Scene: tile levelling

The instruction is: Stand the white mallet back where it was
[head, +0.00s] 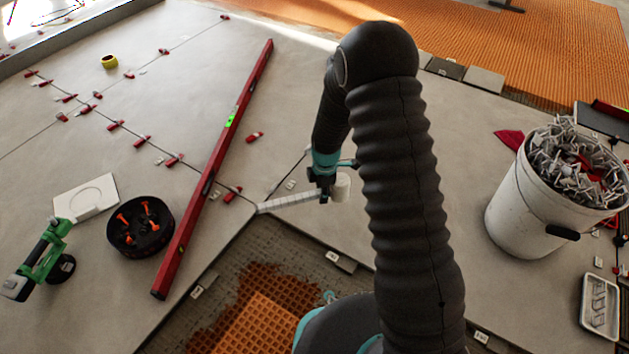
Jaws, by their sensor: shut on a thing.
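The white mallet's pale head (343,188) shows just right of my gripper (321,194), partly behind my arm. A long light-grey handle (288,203) runs left from the gripper, lying roughly level in the picture. My gripper is shut on the mallet, apparently on the handle close to the head. The mallet is over the tiles near the corner of the open floor patch. I cannot tell whether it touches the floor. My arm covers the floor to the right of it.
A long red level (217,165) lies left of the mallet. A black round tray (141,224), a green tool (40,258) and a white plate (86,197) are further left. A white bucket of clips (520,214) stands right. Red wedges line the tile joints.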

